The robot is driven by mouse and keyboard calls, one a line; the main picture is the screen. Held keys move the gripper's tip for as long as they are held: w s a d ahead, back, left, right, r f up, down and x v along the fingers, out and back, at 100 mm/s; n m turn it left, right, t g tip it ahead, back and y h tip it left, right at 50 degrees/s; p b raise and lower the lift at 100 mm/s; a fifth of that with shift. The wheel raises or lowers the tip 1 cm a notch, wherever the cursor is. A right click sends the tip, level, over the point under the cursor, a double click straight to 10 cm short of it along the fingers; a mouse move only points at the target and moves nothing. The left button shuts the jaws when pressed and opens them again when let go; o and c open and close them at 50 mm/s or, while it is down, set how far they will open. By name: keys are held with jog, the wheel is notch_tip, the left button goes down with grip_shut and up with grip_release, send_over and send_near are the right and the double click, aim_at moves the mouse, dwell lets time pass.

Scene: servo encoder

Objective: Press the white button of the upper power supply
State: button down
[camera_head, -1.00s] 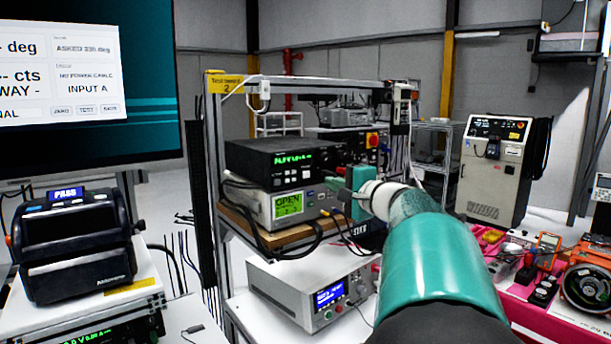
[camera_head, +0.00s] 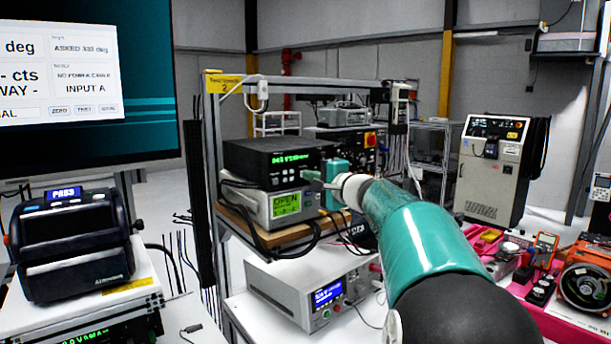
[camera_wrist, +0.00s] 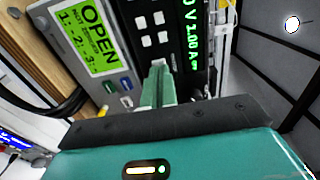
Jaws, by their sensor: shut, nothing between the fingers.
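The upper power supply (camera_head: 262,157) is a black box with a green lit display, on top of a grey-white tester with a green "OPEN" screen (camera_head: 287,205). In the wrist view, several white square buttons (camera_wrist: 150,30) show on the black front panel, beside the green digits (camera_wrist: 191,35). My gripper (camera_head: 309,176) is shut and empty, at the lower right part of the black front. In the wrist view its pale green fingers (camera_wrist: 158,67) point at the panel just beside the white buttons. I cannot tell whether the tips touch the panel.
The two boxes stand on a wooden shelf (camera_head: 233,217) of a metal rack, with black cables looping in front. A grey bench supply (camera_head: 312,290) stands below. A large screen (camera_head: 75,70) is at the left, and a pink-covered table (camera_head: 553,329) at the right.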

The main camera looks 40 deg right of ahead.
jog(key=shift+w, duration=0.3)
dwell(0.4)
jog(key=shift+s, duration=0.15)
jog(key=shift+s+a, duration=0.1)
jog(key=shift+s, duration=0.75)
jog(key=s, duration=0.7)
jog(key=shift+s+a, duration=0.2)
jog(key=shift+a, duration=0.2)
jog(key=shift+s, duration=0.15)
dwell(0.5)
